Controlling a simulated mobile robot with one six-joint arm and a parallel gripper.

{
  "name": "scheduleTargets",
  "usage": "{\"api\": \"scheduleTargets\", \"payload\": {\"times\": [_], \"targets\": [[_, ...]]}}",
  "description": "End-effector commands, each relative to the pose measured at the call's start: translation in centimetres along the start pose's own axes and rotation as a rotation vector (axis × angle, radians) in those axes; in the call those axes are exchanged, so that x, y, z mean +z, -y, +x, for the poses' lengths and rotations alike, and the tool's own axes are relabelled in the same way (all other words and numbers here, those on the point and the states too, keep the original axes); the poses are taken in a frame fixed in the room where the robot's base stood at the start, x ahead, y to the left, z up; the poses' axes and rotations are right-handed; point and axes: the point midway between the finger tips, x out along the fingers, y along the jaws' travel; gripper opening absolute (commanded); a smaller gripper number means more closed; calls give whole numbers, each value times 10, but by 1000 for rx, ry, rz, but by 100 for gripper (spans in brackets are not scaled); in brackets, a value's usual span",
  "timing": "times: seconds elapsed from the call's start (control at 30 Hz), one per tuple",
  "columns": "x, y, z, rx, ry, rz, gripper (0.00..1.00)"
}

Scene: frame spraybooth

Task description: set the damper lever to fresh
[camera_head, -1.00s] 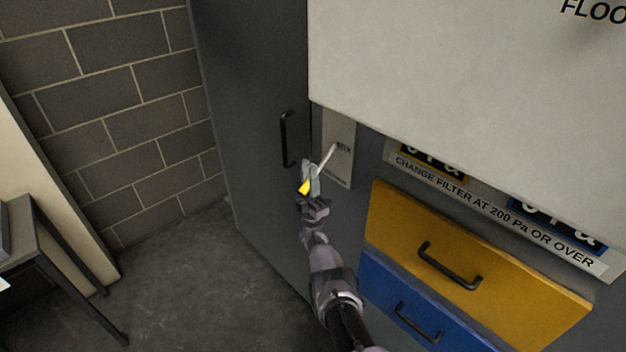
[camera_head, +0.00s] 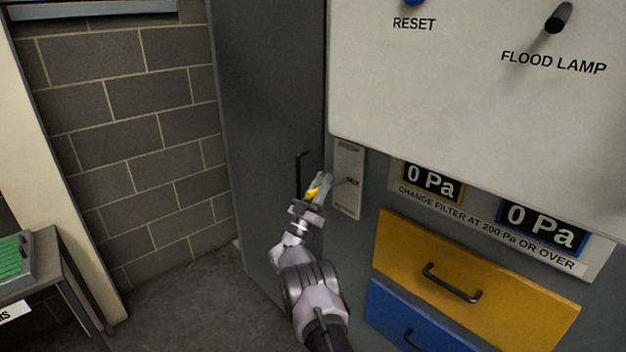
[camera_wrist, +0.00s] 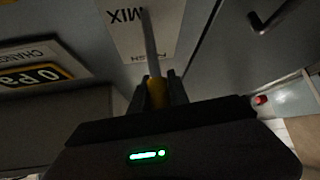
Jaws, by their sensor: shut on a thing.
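The damper lever (camera_head: 314,192) is a thin grey rod with a yellow grip, standing out from a pale label plate (camera_head: 347,196) on the grey cabinet. The plate reads FRESH at its top and MIX near its middle; the lowest word is too small to read. My gripper (camera_head: 322,183) is shut on the yellow grip, left of the plate around the height of MIX. In the wrist view the lever (camera_wrist: 150,45) runs from between my fingers (camera_wrist: 158,92) to the plate, beside the upside-down MIX. The other word there is partly hidden.
A black door handle (camera_head: 299,174) is close left of my gripper. A large pale panel (camera_head: 450,105) juts out above right. Pressure displays (camera_head: 432,184), a yellow drawer (camera_head: 410,250) and a blue drawer (camera_head: 390,310) are to the right. A table with a green-topped tray (camera_head: 12,262) stands far left.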

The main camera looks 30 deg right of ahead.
Motion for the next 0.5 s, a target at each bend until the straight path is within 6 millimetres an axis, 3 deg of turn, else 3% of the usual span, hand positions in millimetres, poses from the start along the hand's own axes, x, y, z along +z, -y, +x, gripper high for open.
{"api": "scheduleTargets", "payload": {"times": [0.03,0.5], "targets": [[-14,-2,13,-4,33,11,0],[-16,-10,46,-49,416,70,0]]}}
